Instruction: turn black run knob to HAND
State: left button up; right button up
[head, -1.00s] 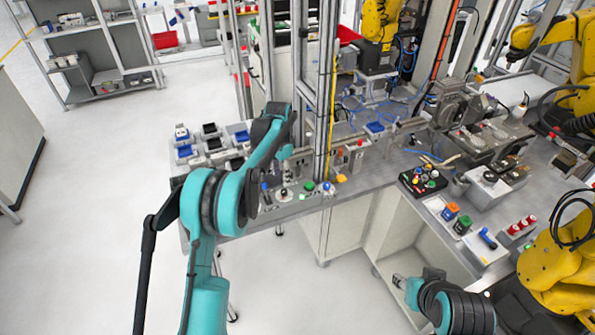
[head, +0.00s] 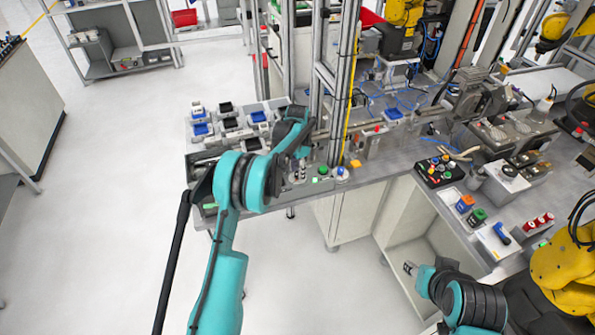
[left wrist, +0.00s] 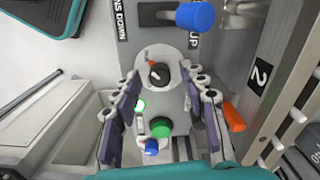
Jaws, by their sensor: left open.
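The black run knob (left wrist: 159,74) sits on a light grey round plate in the left wrist view, with a small orange mark at its upper left. My left gripper (left wrist: 162,100) is open, its two dark pads on either side of the knob's line. I cannot tell whether a pad touches the knob. In the head view my left gripper (head: 299,164) is over the front edge of the bench panel, and the knob cannot be made out there. My right gripper (head: 410,268) is low at the right, far from the panel; its jaws are too small to read.
A green button (left wrist: 161,127) and a blue button (left wrist: 151,146) are close below the knob. A blue cylinder handle (left wrist: 194,16) and an orange part (left wrist: 233,117) are nearby. A metal frame post (head: 340,110) rises just right of my left gripper.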

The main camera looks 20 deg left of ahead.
pick_arm(q)
grip_shut()
jog(key=shift+n, duration=0.4)
jog(key=n+b, duration=0.1)
jog(key=n, duration=0.2)
jog(key=shift+n, duration=0.4)
jog(key=n+b, duration=0.1)
jog(key=n, duration=0.3)
jog(key=shift+n, duration=0.3)
jog(key=n, duration=0.4)
jog(key=shift+b, duration=0.35)
jog(key=n, duration=0.4)
jog(key=shift+n, duration=0.3)
